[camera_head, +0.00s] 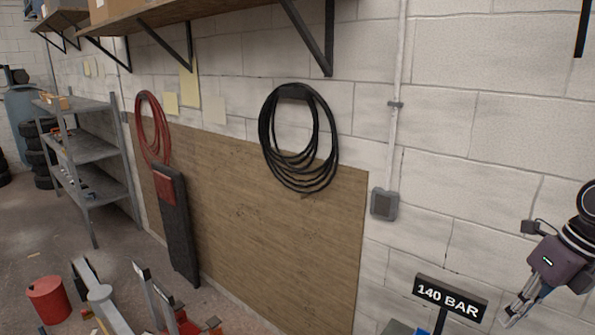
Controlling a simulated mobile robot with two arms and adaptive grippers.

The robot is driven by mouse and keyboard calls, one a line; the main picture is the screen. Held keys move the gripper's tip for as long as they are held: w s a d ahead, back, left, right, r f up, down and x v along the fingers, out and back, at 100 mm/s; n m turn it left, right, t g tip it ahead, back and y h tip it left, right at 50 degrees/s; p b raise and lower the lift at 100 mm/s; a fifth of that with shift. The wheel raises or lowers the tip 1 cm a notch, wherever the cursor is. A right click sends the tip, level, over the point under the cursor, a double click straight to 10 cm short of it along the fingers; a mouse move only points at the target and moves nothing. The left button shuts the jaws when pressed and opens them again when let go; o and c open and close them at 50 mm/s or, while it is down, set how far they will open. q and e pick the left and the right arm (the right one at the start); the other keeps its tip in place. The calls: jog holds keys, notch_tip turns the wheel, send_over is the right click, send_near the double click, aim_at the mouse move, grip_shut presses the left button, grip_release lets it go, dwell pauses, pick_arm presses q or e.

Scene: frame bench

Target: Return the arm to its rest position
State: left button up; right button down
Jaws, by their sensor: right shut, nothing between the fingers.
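My right gripper (515,312) shows at the lower right edge of the head view, with its fingers pointing down and to the left. It is shut and holds nothing. It hangs in front of the white block wall, to the right of the "140 BAR" sign (449,297) and apart from it. My left gripper is not in view.
A black hose coil (270,133) and a red coil (146,122) hang on the wall. A wall box (384,204) sits left of the right gripper.

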jog(key=w+a+f+m+t+y, duration=0.45)
jog(key=f+m+t, duration=0.35)
jog(key=m+t, duration=0.25)
jog(key=s+d+f+m+h, duration=0.2)
jog(key=s+f+m+h, duration=0.65)
jog(key=m, duration=0.75)
jog(key=s+a+f+m+g+y, duration=0.1)
jog(key=s+a+f+m+g, duration=0.4)
jog(key=s+a, duration=0.45)
jog(key=s+a+f+m+g, duration=0.4)
jog(key=s+a+f+m, duration=0.3)
jog(key=s, duration=0.3)
notch_tip(320, 180, down, 40)
jog(key=s+n+g+b, duration=0.1)
jog(key=s+n+b, duration=0.15)
jog(key=b, duration=1.05)
pick_arm(q)
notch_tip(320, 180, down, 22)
jog(key=b, duration=0.9)
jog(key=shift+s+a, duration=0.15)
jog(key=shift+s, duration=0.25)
pick_arm(e)
jog(key=s+d+f, duration=0.1)
jog(key=s+f, duration=0.7)
jog(key=f, duration=0.4)
jog(key=s+d+f+g, duration=0.1)
jog(key=s+f, duration=0.7)
jog(key=f, duration=0.4)
jog(key=shift+s+d, duration=0.25)
